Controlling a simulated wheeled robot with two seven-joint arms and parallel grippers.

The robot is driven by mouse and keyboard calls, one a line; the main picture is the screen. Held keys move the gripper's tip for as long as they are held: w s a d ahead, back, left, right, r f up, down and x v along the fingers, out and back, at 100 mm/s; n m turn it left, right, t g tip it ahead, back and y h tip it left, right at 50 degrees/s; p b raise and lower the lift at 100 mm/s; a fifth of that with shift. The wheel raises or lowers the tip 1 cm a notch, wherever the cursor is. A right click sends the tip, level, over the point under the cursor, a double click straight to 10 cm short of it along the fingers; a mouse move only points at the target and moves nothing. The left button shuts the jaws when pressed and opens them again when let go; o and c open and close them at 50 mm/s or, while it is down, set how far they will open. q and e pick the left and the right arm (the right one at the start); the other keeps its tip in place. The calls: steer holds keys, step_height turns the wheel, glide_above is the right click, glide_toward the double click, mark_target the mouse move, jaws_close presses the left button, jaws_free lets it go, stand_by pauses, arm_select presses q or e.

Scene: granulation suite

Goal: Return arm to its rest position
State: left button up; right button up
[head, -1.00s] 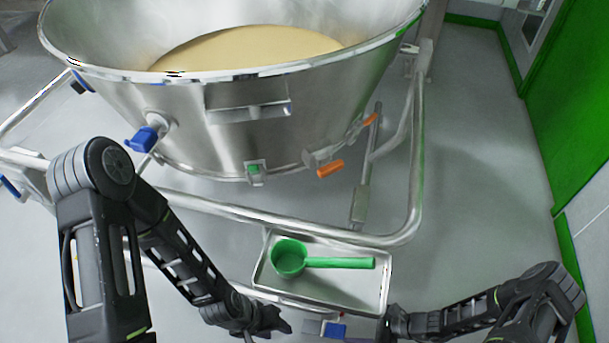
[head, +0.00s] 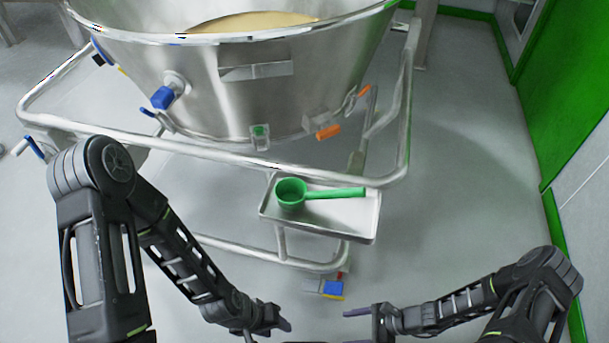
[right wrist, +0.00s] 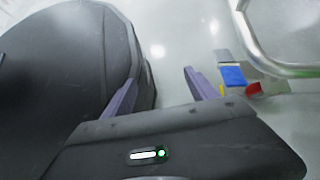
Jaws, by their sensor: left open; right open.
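My left gripper (head: 280,326) is at the bottom centre of the head view, open and apart from the tray. My right gripper (head: 355,313) is just right of it, its fingers pointing left. In the right wrist view its two purple-grey fingers (right wrist: 160,94) stand apart with nothing between them. Both arms are bent, with the forearms low in front of me. A green scoop (head: 292,193) lies in a shallow steel tray (head: 350,222) on the cart frame, beyond both grippers.
A large steel bowl (head: 215,110) with pale powder (head: 250,22) stands on a tubular cart frame (head: 240,160). Blue, red and yellow parts (head: 327,288) of a caster sit low, near the grippers. A green-edged wall (head: 565,130) is at right. Grey floor (head: 460,180) between is clear.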

steer(key=s+a+r+n+h, duration=0.2)
steer(key=a+r+n+h, duration=0.1)
steer(key=r+n, duration=0.5)
steer(key=s+a+r+n+h, duration=0.25)
steer(key=r+n, duration=0.35)
steer(key=n, duration=0.3)
arm_select(q)
step_height(320, 180, down, 10)
steer(key=b, duration=1)
arm_select(e)
step_height(320, 180, down, 10)
steer(key=w+f, duration=0.1)
steer(key=w, duration=0.1)
arm_select(q)
step_height(320, 180, up, 25)
steer(key=p, duration=2.5)
arm_select(e)
step_height(320, 180, up, 26)
steer(key=s, duration=0.1)
steer(key=shift+s+a, duration=0.15)
steer(key=shift+a, duration=0.25)
arm_select(q)
steer(key=shift+o, duration=0.5)
